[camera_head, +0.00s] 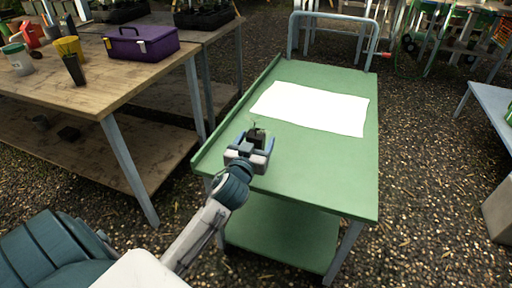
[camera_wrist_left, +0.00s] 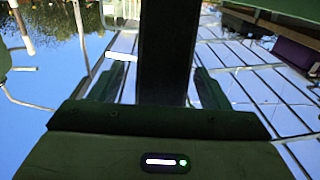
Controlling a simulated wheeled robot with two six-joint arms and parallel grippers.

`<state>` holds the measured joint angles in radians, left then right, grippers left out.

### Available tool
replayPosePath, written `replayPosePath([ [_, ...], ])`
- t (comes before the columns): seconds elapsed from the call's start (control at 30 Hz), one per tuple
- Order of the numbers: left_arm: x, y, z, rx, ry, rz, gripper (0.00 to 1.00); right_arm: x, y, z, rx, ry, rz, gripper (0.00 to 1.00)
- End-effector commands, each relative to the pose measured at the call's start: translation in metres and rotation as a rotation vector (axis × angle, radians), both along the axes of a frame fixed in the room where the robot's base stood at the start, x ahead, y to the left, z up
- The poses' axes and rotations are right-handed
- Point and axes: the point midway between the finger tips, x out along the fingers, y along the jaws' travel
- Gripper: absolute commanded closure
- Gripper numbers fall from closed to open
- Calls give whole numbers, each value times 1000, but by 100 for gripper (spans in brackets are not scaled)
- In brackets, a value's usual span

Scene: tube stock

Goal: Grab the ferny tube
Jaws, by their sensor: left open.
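A dark tube (camera_head: 263,133) with a small green sprig at its top stands at the left side of the green cart. The sprig is too small to tell whether it is ferny. My left gripper (camera_head: 254,143) is open, with its fingers on either side of the tube. In the left wrist view the dark tube (camera_wrist_left: 168,50) rises between the fingers of the left gripper (camera_wrist_left: 163,85), with a gap showing on each side. The tube's lower part is hidden. My right gripper is out of view.
The green cart (camera_head: 310,170) has a raised left rim and carries a white sheet (camera_head: 315,108). The cart's front right is clear.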

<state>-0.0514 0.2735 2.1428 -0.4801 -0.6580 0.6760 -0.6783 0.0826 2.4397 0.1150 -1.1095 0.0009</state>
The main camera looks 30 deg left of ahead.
Motion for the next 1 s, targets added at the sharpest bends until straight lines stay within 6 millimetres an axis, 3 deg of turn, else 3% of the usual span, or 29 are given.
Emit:
replayPosePath([
  [0.2,25,9,2,0,0,-1,30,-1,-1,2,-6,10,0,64],
  [0.47,26,9,2,0,0,-1,30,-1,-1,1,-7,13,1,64],
  [0.73,26,9,2,1,1,-1,82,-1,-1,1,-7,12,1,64],
  [1.0,26,9,3,0,-1,-1,82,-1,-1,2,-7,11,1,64],
])
